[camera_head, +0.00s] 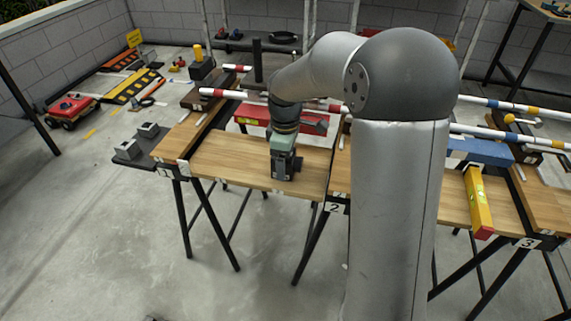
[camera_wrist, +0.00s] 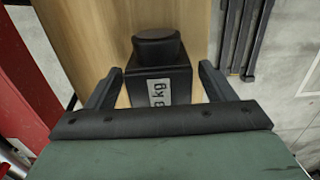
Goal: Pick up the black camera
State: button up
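A black block (camera_wrist: 158,85) with a rounded knob on top and a white label ending in "kg" stands on the wooden table in the wrist view. It looks like a weight. I cannot make out a black camera for sure in either view. My gripper (camera_wrist: 160,67) is open, with one finger on each side of the block and a gap at both sides. In the head view my gripper (camera_head: 286,168) points down over the left wooden table (camera_head: 225,160), low near its front edge, and mostly hides the block.
A red toolbox-like thing (camera_head: 252,117) lies behind my gripper. Red and white striped bars (camera_head: 222,93) run along the back. A yellow level (camera_head: 478,203) lies on the right table. Grey blocks (camera_head: 148,130) sit on a dark plate at the left. The table beside my gripper is clear.

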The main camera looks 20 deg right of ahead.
jog(key=c, duration=1.2)
jog(key=shift+r, duration=0.1)
jog(key=shift+r, duration=0.55)
notch_tip(320, 180, up, 3)
jog(key=shift+f+p, duration=0.2)
jog(key=shift+p, duration=0.35)
jog(key=s+r+p, duration=0.3)
jog(key=s+r, duration=0.7)
jog(key=s, duration=0.4)
notch_tip(320, 180, up, 7)
jog(key=p, duration=0.6)
jog(key=shift+f, duration=0.15)
jog(key=shift+a, duration=0.1)
